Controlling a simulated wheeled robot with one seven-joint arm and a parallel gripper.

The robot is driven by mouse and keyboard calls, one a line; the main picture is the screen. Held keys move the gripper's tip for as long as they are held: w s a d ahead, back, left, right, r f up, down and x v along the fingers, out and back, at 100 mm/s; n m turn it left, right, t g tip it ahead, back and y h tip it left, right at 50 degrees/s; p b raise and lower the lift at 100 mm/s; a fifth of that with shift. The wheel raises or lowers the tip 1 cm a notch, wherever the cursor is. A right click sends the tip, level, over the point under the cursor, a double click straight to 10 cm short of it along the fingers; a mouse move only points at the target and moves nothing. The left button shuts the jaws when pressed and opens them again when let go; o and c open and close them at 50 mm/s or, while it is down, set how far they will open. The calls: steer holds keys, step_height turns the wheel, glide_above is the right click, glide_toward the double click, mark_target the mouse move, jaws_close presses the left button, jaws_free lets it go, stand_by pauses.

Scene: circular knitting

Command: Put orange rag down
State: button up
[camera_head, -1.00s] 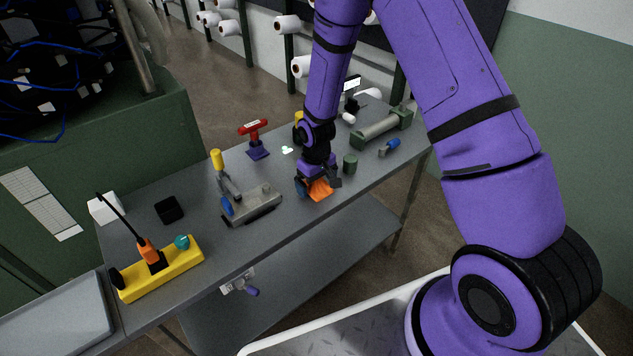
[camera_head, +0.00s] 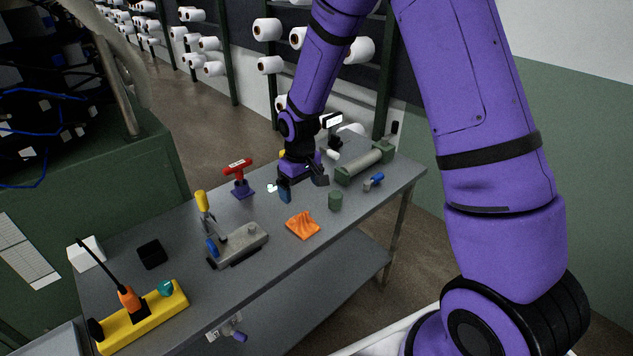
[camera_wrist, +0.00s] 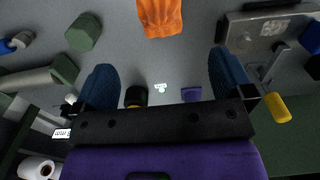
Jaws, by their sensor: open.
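The orange rag (camera_head: 303,225) lies crumpled on the grey table (camera_head: 270,255), near its front edge. It also shows at the top of the wrist view (camera_wrist: 161,15), beyond the fingertips. My gripper (camera_head: 303,188) is open and empty. It is above the table, behind the rag and apart from it.
A grey metal tool (camera_head: 238,245) stands left of the rag and a green cylinder (camera_head: 335,201) right of it. A red-handled tool (camera_head: 239,178) is at the back. A yellow power strip (camera_head: 145,318) and black box (camera_head: 152,254) are at left.

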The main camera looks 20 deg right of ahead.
steer(key=s+d+r+m+t, duration=0.15)
steer(key=s+r, duration=0.35)
steer(key=r, duration=0.5)
steer(key=s+d+r+t, duration=0.1)
steer(key=s+d+r, duration=0.25)
steer(key=r, duration=0.75)
steer(key=s+d+r+m+t, duration=0.1)
steer(key=s+r, duration=0.4)
steer(key=s, duration=0.5)
steer(key=s+d+r+m+t, duration=0.1)
steer(key=s+r, duration=0.4)
steer(key=s, duration=0.5)
steer(key=shift+s+r+t, duration=0.25)
steer(key=shift+s+t, duration=0.1)
steer(key=shift+s, duration=0.05)
steer(key=shift+a, duration=0.1)
